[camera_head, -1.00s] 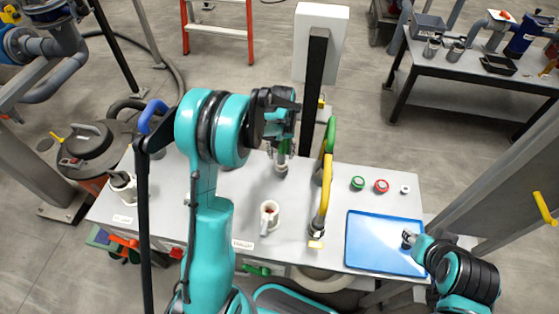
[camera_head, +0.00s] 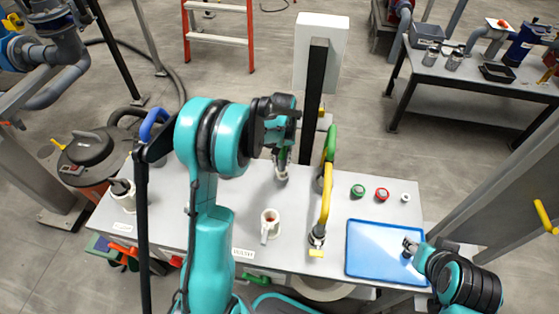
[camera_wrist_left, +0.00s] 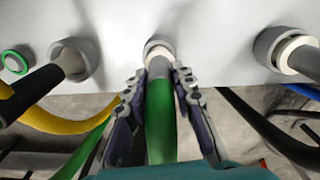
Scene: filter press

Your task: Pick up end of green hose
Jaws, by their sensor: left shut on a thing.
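The green hose (camera_wrist_left: 161,125) runs between the two fingers of my left gripper (camera_wrist_left: 156,100) in the left wrist view. Its grey end piece (camera_wrist_left: 158,66) is at the middle pale socket (camera_wrist_left: 157,46). How deep it sits there I cannot tell. In the head view my left gripper (camera_head: 281,140) is over the back of the grey bench, with a bit of green below it. It is shut on the hose. My right gripper (camera_head: 408,244) is over the blue tray. Its fingers are too small to judge.
The yellow hose (camera_head: 325,205) and another green hose section (camera_head: 329,144) stand right of my left gripper. A white fitting (camera_head: 270,224) stands in front. The blue tray (camera_head: 358,266) is empty. A dark post (camera_head: 315,100) rises behind the bench (camera_head: 390,208).

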